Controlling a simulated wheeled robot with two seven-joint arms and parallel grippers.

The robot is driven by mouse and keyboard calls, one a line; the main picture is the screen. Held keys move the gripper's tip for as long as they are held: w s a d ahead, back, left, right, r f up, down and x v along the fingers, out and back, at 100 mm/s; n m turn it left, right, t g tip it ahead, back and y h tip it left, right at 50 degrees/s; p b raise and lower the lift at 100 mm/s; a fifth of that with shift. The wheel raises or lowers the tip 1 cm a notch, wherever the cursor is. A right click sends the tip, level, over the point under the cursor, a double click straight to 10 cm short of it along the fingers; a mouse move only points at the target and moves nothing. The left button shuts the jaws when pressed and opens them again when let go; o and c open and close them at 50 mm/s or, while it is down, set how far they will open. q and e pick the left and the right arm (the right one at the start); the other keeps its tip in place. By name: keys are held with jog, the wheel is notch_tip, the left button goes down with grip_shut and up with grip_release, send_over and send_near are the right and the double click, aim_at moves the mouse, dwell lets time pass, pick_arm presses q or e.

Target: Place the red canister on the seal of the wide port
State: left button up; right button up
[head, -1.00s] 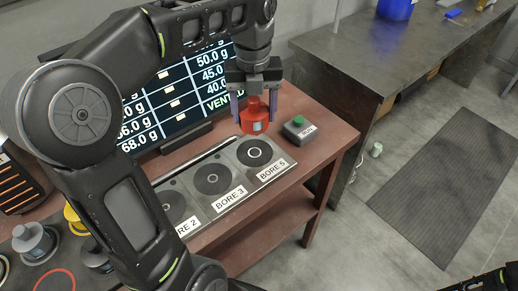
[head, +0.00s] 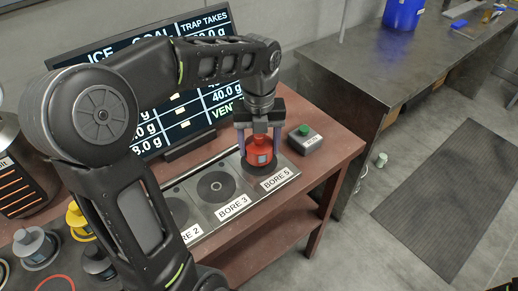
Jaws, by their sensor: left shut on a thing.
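The red canister (head: 260,151) is upright between the fingers of my left gripper (head: 260,146), which is shut on it. The ports labelled BORE 3 (head: 216,187) and BORE 2 (head: 175,210) are uncovered, each with a dark round seal; my left arm partly hides BORE 2. My right gripper is not in view.
A grey box with a green button (head: 304,139) stands just right of BORE 5. A screen (head: 170,85) stands behind the ports. Grey canisters (head: 38,247) and a yellow one (head: 76,220) stand at the left. A metal bench (head: 370,70) is at the right.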

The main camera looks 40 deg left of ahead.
pick_arm(q)
jog(key=shift+f, duration=0.85)
jog(key=shift+f, duration=0.2)
jog(key=o, duration=1.5)
jog(key=shift+c, duration=0.2)
jog(key=shift+r, duration=0.1)
